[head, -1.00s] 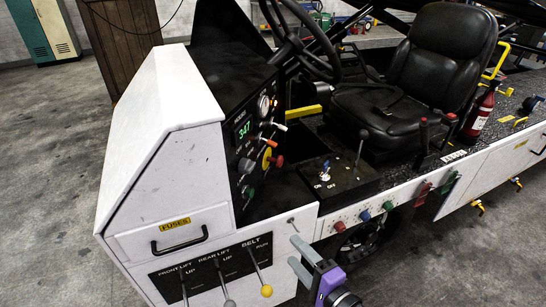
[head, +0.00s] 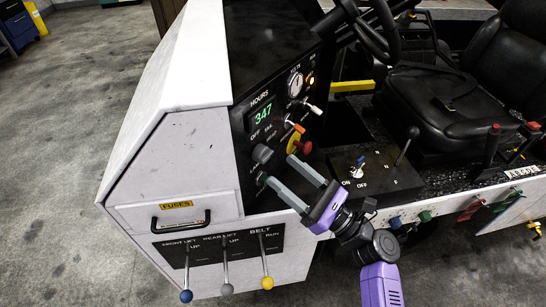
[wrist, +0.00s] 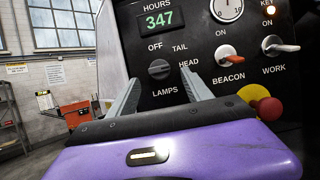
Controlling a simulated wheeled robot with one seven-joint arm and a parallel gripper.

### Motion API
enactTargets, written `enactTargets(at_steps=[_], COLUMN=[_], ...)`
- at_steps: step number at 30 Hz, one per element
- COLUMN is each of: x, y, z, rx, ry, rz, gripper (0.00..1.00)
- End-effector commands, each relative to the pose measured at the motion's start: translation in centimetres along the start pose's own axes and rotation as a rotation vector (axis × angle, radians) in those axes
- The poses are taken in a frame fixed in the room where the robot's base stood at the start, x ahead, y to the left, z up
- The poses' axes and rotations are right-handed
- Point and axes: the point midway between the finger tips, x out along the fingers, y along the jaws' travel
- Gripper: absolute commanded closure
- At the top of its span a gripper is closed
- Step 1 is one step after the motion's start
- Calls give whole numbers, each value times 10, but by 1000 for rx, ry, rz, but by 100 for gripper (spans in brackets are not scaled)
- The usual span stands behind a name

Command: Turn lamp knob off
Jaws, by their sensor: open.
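The lamp knob (wrist: 159,69) is a dark grey round knob on the black panel, with OFF, TAIL and HEAD printed around it and LAMPS below. Its ridge looks roughly sideways, but I cannot tell surely which label it points to. The knob also shows in the head view (head: 262,154), just beyond the fingertips. My gripper (head: 278,170) is open and empty, facing the panel. In the wrist view my gripper (wrist: 162,82) has one finger on each side of the knob's lower area, seemingly short of it.
A beacon switch (wrist: 226,52) and a work switch (wrist: 275,46) sit right of the knob. A red and yellow stop button (wrist: 266,106) is below them. Belt and lift levers (head: 226,268) stand out from the lower front. The steering wheel (head: 376,30) is above right.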

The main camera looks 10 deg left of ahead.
Motion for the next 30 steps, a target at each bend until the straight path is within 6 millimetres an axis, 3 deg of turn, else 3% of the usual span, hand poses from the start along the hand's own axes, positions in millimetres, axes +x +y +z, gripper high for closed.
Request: enactTargets(at_steps=[3, 9, 20, 30], x=[21, 43, 49, 48], y=[0, 0, 0, 0], z=[2, 1, 0, 0], rx=[0, -1, -2, -3], ry=[0, 1, 1, 1], rz=[2, 0, -1, -1], gripper=[42, 42, 42, 100])
